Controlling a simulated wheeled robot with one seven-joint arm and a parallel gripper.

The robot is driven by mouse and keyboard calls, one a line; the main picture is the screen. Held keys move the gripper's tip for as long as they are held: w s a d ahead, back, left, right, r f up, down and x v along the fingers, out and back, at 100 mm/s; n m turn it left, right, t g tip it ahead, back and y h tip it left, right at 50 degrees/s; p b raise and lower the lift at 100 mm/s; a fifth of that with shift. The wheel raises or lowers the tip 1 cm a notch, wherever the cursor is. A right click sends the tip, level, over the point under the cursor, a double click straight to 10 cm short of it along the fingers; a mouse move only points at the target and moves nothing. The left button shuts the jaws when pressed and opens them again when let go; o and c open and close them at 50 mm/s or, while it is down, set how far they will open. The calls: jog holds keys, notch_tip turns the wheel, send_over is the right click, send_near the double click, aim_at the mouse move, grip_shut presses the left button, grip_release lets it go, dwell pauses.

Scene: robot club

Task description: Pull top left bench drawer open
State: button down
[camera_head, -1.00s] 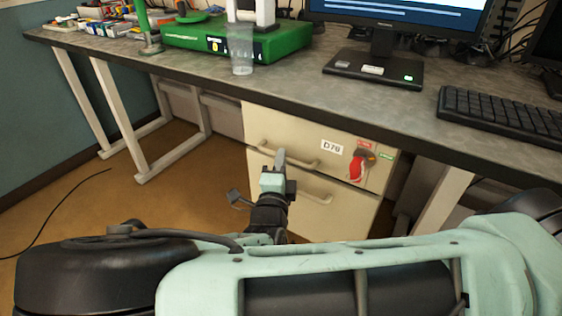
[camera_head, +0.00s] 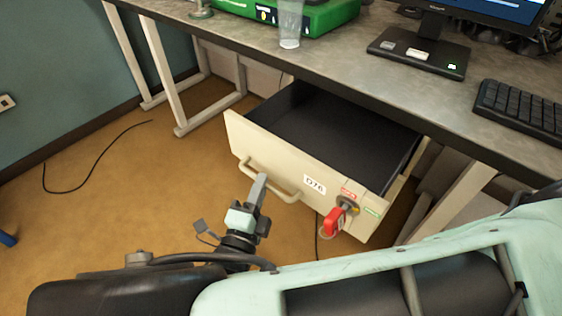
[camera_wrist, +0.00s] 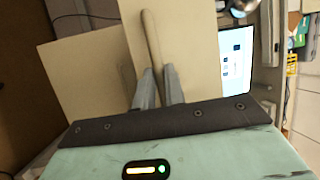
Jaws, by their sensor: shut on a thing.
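In the wrist view, both fingers (camera_wrist: 158,85) meet at the handle bar (camera_wrist: 151,45). A lower drawer front (camera_wrist: 85,75) shows beside it in the wrist view.
A red key-like tag (camera_head: 333,221) hangs at the drawer front's right. The bench top (camera_head: 340,60) above holds a clear cup (camera_head: 290,25), a monitor stand and a keyboard (camera_head: 520,112). A cable lies on the open floor at left.

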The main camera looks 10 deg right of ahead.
jog(key=s+a, duration=0.5)
jog(key=a, duration=0.2)
jog(key=shift+s+a, duration=0.25)
jog(key=c, duration=1.5)
grip_release()
